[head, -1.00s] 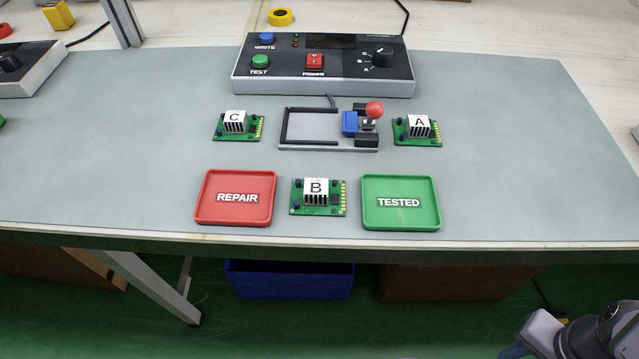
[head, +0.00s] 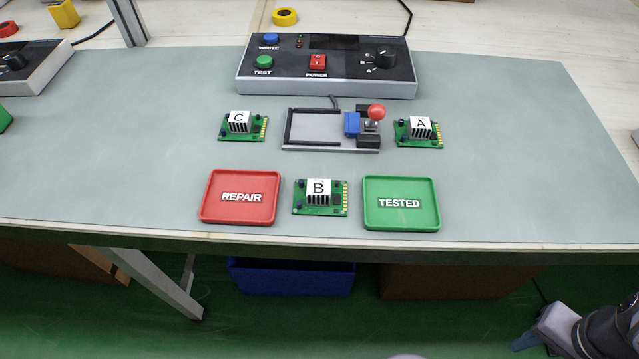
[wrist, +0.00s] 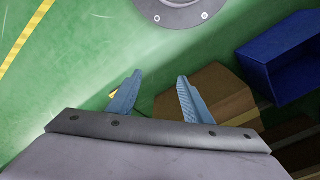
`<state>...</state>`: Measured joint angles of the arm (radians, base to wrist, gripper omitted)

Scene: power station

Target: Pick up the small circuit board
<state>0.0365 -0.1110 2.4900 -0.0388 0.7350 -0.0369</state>
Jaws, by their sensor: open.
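Three small green circuit boards lie flat on the grey bench mat. Board C (head: 240,124) is left of the test fixture (head: 318,127), board A (head: 420,131) is right of it, and board B (head: 320,197) is in front, between the trays. Each carries a white lettered block. The red REPAIR tray (head: 241,215) and green TESTED tray (head: 401,218) are empty. My gripper (head: 527,341) is at the lower right, off the bench and far from every board. In the wrist view my gripper (wrist: 157,82) has its blue fingers apart with nothing between them, over the green floor.
The control box (head: 325,80) stands behind the fixture. The fixture has a red-knobbed lever (head: 377,112). A blue bin (head: 292,277) and brown boxes (head: 450,280) sit beneath the bench. The mat's right side is clear. The bench's front edge (head: 320,247) lies between gripper and boards.

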